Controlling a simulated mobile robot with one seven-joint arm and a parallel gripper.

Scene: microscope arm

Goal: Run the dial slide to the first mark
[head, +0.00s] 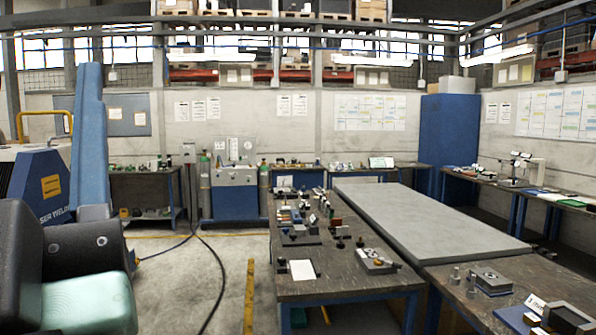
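I cannot make out a dial slide or its marks for certain; the small devices are too small to read. A grey block with a small round part on top (374,261) sits near the front right of the dark middle workbench (340,284). A similar grey block (489,281) sits on the nearer bench at the lower right (455,300). A device with a white upright stand (517,168) stands on the bench along the right wall. My gripper is not in view.
A large bare grey slab table (425,220) stands right of the middle workbench. A white sheet (302,270) and several small fixtures lie on that workbench. Open floor (215,262) with a dark cable lies to its left. A blue cabinet (448,130) stands at the back.

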